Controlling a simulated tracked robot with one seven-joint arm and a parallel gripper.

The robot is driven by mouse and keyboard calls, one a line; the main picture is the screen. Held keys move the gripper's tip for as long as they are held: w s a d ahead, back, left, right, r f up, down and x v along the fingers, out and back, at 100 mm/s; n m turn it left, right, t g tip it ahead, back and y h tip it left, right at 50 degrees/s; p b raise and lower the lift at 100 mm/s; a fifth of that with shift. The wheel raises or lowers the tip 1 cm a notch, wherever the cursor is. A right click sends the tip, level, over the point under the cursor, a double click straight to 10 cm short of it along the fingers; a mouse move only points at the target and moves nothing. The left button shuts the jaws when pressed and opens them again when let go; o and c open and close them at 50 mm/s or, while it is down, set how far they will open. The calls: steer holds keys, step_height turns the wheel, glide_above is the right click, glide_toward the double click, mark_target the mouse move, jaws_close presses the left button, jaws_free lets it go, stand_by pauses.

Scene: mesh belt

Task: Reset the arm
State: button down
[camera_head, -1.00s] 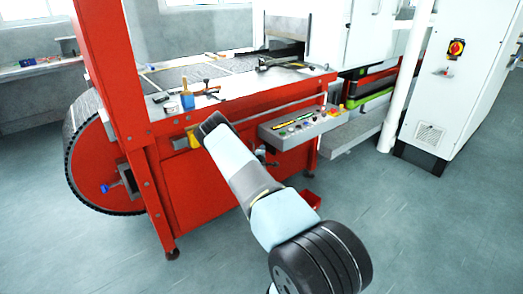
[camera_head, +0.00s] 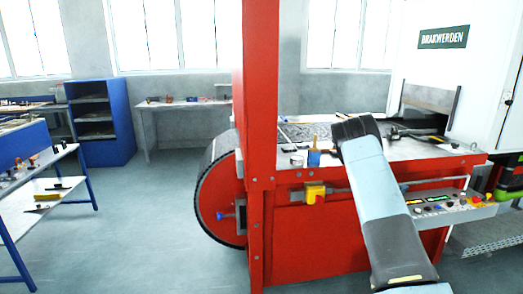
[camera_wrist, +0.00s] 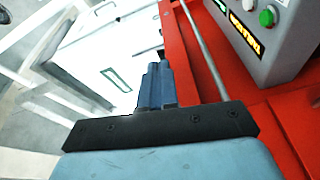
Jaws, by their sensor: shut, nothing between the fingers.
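My gripper (camera_wrist: 157,68) shows in the wrist view, its two blue-grey fingers pressed together with nothing between them. It is beside the machine's red frame (camera_wrist: 186,62) and a metal rail (camera_wrist: 205,50); I cannot tell the exact gap. In the head view my arm (camera_head: 378,190) rises from the lower right in front of the red machine (camera_head: 330,245). Its dark upper end (camera_head: 356,128) overlaps the worktop in the picture. The gripper cannot be made out in the head view.
A control panel with buttons (camera_head: 440,205) is right of my arm; it also shows in the wrist view (camera_wrist: 268,40). A blue brush (camera_head: 314,157) and tools (camera_head: 420,134) lie on the worktop. A red post (camera_head: 257,90) stands left. Floor (camera_head: 150,230) is clear there.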

steer(key=s+a+r+m+g+y, duration=0.3)
steer(key=s+a+r, duration=0.2)
steer(key=s+r, duration=0.6)
steer(key=s+a+r+m+g+y, duration=0.35)
steer(key=s+a+r, duration=0.25)
steer(key=s+r, duration=0.55)
steer(key=s+a+r+n+t+y, duration=0.2)
steer(key=s+a+y, duration=0.3)
steer(key=s+a, duration=0.8)
steer(key=s+a+r+n+t+y, duration=0.1)
steer(key=s+a+y, duration=0.4)
steer(key=s+a, duration=0.9)
step_height(320, 180, up, 3)
steer(key=s+t, duration=0.1)
steer(key=s, duration=0.1)
steer(key=shift+s+a+n+t, duration=0.15)
steer(key=shift+s+n+t, duration=0.2)
steer(key=shift+s, duration=0.05)
steer(key=shift+s+f, duration=0.1)
